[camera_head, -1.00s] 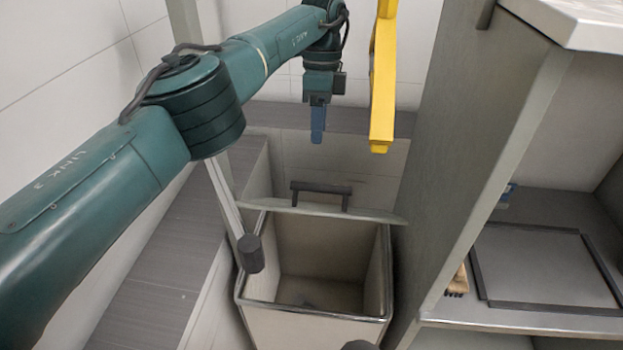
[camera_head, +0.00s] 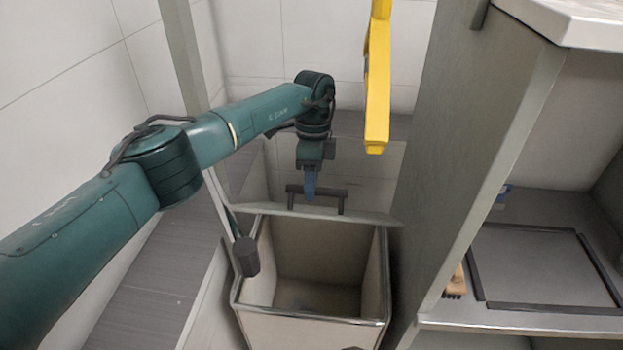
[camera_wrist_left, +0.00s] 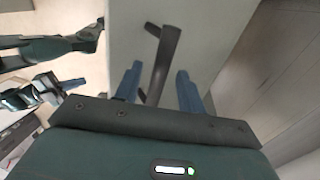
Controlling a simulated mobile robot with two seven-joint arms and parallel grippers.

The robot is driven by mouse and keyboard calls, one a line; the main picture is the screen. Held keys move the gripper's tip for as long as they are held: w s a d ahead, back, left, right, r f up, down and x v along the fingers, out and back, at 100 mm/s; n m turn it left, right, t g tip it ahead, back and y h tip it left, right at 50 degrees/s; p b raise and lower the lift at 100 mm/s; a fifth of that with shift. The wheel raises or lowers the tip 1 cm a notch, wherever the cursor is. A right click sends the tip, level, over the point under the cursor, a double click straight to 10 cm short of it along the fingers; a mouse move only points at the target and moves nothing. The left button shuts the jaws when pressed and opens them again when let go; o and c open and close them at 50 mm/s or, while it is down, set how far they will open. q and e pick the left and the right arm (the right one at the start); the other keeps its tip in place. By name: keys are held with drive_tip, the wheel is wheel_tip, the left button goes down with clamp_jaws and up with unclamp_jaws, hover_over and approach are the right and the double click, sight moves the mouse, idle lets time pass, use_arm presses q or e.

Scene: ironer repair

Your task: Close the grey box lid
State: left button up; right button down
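The grey box (camera_head: 312,333) stands open on the floor in the head view, its inside showing. In the left wrist view the lid is a pale panel (camera_wrist_left: 205,35) and the handle (camera_wrist_left: 165,58) crosses between the fingers. My left gripper (camera_head: 310,186) points down at the handle. Its blue fingers (camera_wrist_left: 158,88) are apart, one on each side of the bar, without visible grip. My right gripper (camera_wrist_left: 58,86) seems to show small at the left wrist view's edge; its opening is unclear.
A grey cabinet wall (camera_head: 465,150) stands close on the right, with a framed panel (camera_head: 545,265) and a brush (camera_head: 456,284) on its shelf. A yellow bar (camera_head: 377,90) hangs right of my left gripper. A dark-tipped rod (camera_head: 246,256) stands at the box's left rim.

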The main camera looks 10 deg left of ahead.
use_arm(q)
drive_tip(key=shift+c, duration=0.4)
clamp_jaws()
use_arm(e)
drive_tip(key=shift+r, duration=0.1)
